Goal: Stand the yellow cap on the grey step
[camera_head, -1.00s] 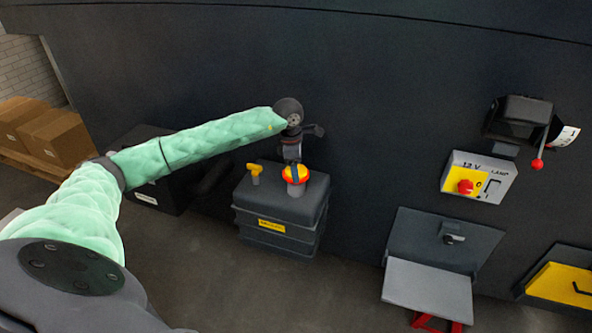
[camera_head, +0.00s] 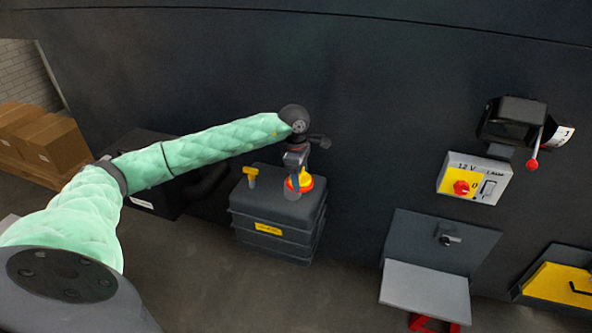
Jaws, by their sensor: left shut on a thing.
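The yellow cap (camera_head: 304,182), with an orange-red rim, is at the top of the dark grey tank (camera_head: 276,219). My left gripper (camera_head: 298,180) reaches down from above and is shut on the cap; its fingers hide part of it. I cannot tell whether the cap is seated on the tank's neck or just clear of it. The grey step (camera_head: 425,291) is a light grey flat plate at the lower right, well apart from the gripper, and its top is bare. My right gripper is not in view.
A yellow T-shaped handle (camera_head: 251,175) stands on the tank left of the cap. A dark wall panel (camera_head: 400,110) rises close behind. A switch box (camera_head: 474,178) and a red-knobbed lever (camera_head: 533,163) project above the step. Cardboard boxes (camera_head: 48,140) stand far left.

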